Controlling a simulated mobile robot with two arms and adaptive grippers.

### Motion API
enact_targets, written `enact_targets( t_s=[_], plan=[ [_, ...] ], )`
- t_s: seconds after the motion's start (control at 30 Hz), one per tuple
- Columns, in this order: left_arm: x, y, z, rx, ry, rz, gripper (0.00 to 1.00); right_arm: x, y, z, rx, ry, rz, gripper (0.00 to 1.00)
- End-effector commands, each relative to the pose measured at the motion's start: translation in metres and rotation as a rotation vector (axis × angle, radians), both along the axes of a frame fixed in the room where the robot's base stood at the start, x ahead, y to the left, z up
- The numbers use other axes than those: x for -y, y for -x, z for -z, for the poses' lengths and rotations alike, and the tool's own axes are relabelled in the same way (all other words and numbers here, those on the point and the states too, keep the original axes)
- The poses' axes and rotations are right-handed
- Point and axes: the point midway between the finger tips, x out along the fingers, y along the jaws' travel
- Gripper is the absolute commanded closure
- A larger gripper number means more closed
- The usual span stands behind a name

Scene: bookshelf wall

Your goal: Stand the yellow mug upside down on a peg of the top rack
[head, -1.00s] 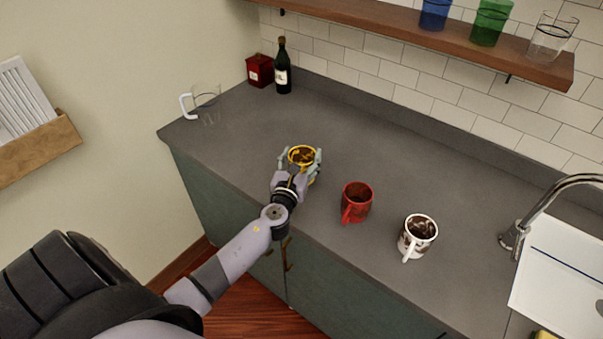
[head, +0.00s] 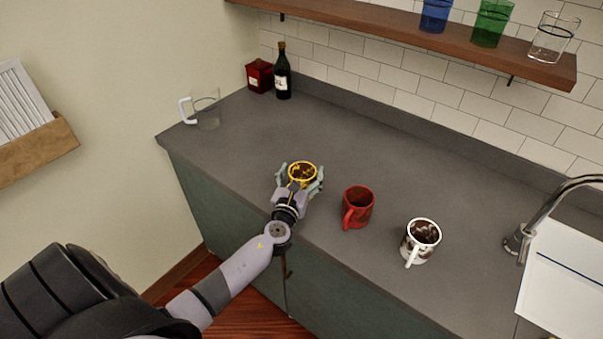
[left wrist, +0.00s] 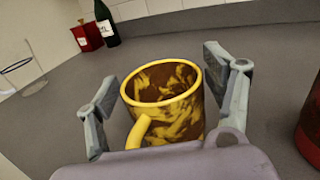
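The yellow mug (head: 302,172), with brown patches, stands upright on the counter near its front edge, opening up. It also shows in the left wrist view (left wrist: 183,112), its handle pointing toward my palm. My left gripper (head: 300,178) reaches around it from the front. In the left wrist view my left gripper (left wrist: 168,90) is open, a finger on each side of the mug with a visible gap to each. The mug's lower part is hidden by my palm. My right gripper is not in view. No rack with pegs shows.
To the right stand a red mug (head: 357,208) and a white-brown mug (head: 420,241). A clear mug (head: 208,115), red canister (head: 259,76) and dark bottle (head: 282,75) stand at the back left. A faucet (head: 520,240) is at right. The counter (head: 385,165) behind the mugs is clear.

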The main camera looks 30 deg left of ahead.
Motion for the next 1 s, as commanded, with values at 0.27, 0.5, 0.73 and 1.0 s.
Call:
enact_targets(
  t_s=[0.27, 0.5, 0.73, 1.0],
  plan=[
    [0.000, 0.000, 0.000, 0.000, 0.000, 0.000, 0.17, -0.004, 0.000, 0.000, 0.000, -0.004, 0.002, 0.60],
    [0.002, 0.007, -0.001, -0.002, 0.000, 0.001, 0.17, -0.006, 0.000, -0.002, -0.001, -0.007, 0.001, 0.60],
    [0.017, 0.051, 0.000, -0.003, 0.002, 0.002, 0.17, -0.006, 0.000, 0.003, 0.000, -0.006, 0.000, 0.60],
    [0.032, 0.099, -0.001, -0.002, 0.002, 0.001, 0.17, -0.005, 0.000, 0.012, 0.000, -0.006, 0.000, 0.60]
  ],
)
